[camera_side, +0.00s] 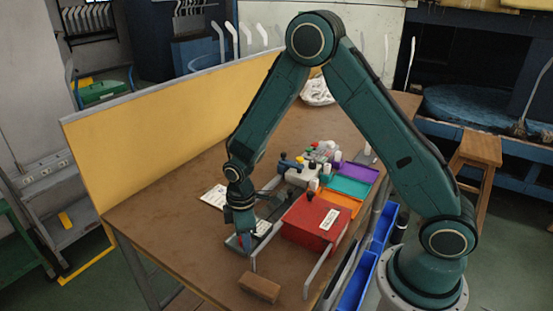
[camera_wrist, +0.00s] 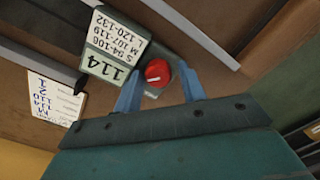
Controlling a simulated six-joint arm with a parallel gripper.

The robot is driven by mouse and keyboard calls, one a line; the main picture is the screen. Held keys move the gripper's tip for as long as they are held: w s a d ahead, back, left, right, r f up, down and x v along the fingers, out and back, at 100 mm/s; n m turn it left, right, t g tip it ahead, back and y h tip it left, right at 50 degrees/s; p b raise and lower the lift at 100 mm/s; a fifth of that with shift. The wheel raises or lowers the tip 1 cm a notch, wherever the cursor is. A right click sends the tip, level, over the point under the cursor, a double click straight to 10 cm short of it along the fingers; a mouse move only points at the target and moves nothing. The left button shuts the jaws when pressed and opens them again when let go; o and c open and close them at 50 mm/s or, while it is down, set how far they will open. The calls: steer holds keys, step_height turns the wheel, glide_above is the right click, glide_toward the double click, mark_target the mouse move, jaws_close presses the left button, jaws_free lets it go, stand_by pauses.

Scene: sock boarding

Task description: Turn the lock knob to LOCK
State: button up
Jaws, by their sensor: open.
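The red round lock knob (camera_wrist: 157,71) sits on a grey-green device in the wrist view and carries a short pale mark. Which position the mark points to cannot be read. A white label plate (camera_wrist: 114,45) reading 114 and size ranges is beside the knob. My gripper (camera_wrist: 160,76) is open, with one blue finger on each side of the knob. Whether the fingers touch it cannot be told. In the side view my gripper (camera_side: 245,241) points down low over the near left part of the table, and the knob is mostly hidden there.
A white card (camera_wrist: 53,98) lies on the brown table left of the device. In the side view a red box (camera_side: 305,222) with grey rails stands right of my gripper. Orange, teal (camera_side: 350,186) and purple trays lie behind it. A wooden block (camera_side: 260,286) is in front.

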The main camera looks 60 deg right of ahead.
steer(key=shift+w+d, duration=0.2)
steer(key=shift+w, duration=0.05)
steer(key=n, duration=0.5)
steer(key=shift+s+a, duration=0.1)
steer(key=shift+r+n, duration=0.25)
steer(key=shift+n, duration=0.15)
step_height(320, 180, up, 14)
steer(key=s+d+r+m+t, duration=0.3)
steer(key=s+r+m, duration=0.5)
steer(key=s+r, duration=0.4)
steer(key=shift+s+r, duration=0.2)
steer(key=shift+r, duration=0.15)
stand_by(0.4)
steer(key=shift+s, duration=0.1)
stand_by(0.3)
steer(key=s+d+r+m+t, duration=0.1)
steer(key=s+r+m+t, duration=0.1)
steer(key=s+m, duration=0.5)
steer(key=s, duration=0.3)
steer(key=shift+s+t, duration=0.15)
steer(key=shift+t, duration=0.15)
